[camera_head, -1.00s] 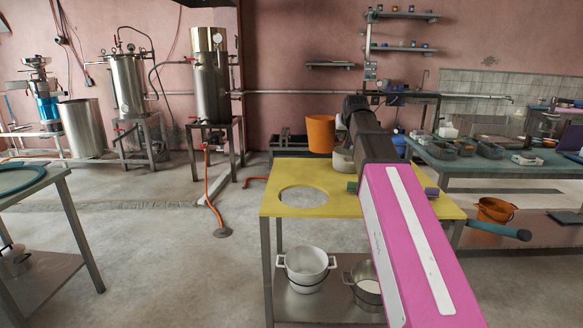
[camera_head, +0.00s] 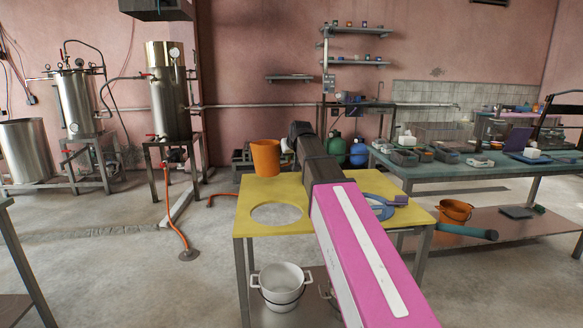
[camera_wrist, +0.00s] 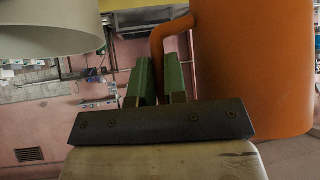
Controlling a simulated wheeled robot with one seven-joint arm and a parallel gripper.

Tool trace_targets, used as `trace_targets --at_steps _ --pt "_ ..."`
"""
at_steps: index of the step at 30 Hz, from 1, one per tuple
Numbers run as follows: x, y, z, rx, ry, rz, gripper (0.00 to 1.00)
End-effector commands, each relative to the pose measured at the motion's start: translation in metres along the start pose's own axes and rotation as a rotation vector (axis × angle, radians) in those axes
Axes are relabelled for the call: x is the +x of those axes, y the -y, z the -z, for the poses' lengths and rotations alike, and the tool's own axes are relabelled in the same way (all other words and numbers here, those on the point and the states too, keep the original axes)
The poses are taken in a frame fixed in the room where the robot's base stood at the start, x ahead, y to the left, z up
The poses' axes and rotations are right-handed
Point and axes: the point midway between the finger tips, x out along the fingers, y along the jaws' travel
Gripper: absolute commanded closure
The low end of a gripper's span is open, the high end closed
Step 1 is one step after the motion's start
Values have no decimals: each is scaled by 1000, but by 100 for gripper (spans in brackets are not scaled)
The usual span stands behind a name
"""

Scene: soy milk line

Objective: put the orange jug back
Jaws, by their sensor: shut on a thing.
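The orange jug (camera_head: 265,157) appears over the far left edge of the yellow table (camera_head: 245,222) in the head view. I cannot tell whether its base touches the table. In the wrist view the jug (camera_wrist: 255,65) fills the right side, upright. My gripper (camera_wrist: 163,75) is shut on its handle (camera_wrist: 158,45), with the green fingers on either side of it. In the head view my own arm hides the fingers. A pale round vessel (camera_wrist: 50,30) shows at the top left of the wrist view, apart from the fingers.
The yellow table has a round hole (camera_head: 276,214) left of my arm and a blue ring-like item (camera_head: 383,205) right of it. A white pot (camera_head: 282,285) stands below. The green bench (camera_head: 400,173) at right holds several trays. An orange bucket (camera_head: 455,212) is under it.

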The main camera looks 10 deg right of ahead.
Motion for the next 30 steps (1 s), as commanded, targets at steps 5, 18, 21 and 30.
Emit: trace_targets --at_steps 5,18,21,30 --pt "15 -13 1 2 -1 0 100" --pt "43 -14 -28 1 0 1 100" --pt "45 -14 -28 1 -1 0 100" --pt "46 -14 -30 1 0 0 81"
